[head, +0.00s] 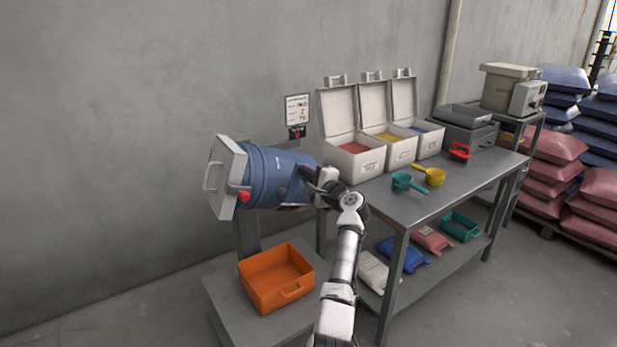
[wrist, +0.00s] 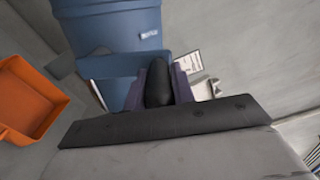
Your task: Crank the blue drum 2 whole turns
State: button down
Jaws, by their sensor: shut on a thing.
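The blue drum (head: 275,178) lies on its side on a stand, with a grey hatch (head: 226,175) at its left end; its blue body also fills the upper left of the wrist view (wrist: 110,30). My gripper (head: 318,181) is at the drum's right end in the head view. In the wrist view my gripper (wrist: 158,78) is shut around a black crank grip (wrist: 158,92), with a finger on each side. The crank arm behind the grip is mostly hidden by my gripper and wrist.
An orange tray (head: 272,282) sits on a low platform below the drum. To the right stands a metal table (head: 450,187) with open white bins (head: 365,163), a teal scoop (head: 403,183) and a yellow scoop (head: 434,177). A wall is close behind the drum.

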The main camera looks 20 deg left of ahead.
jog(key=w+d+f+m+b, duration=0.1)
jog(key=w+d+f+m, duration=0.1)
jog(key=f+m, duration=0.3)
jog(key=w+d+f+m+b, duration=0.1)
jog(key=w+f+m, duration=0.2)
jog(key=f+m, duration=0.3)
jog(key=shift+d+m+b, duration=0.3)
jog(key=shift+d+m, duration=0.1)
jog(key=shift+m, duration=1.9)
jog(key=shift+s, duration=0.1)
jog(key=c, duration=1.2)
grip_release()
jog(key=shift+o, duration=0.2)
jog(key=shift+d+r, duration=0.1)
jog(key=p+v, duration=0.2)
jog(key=v, duration=1.1)
jog(key=shift+s, duration=0.35)
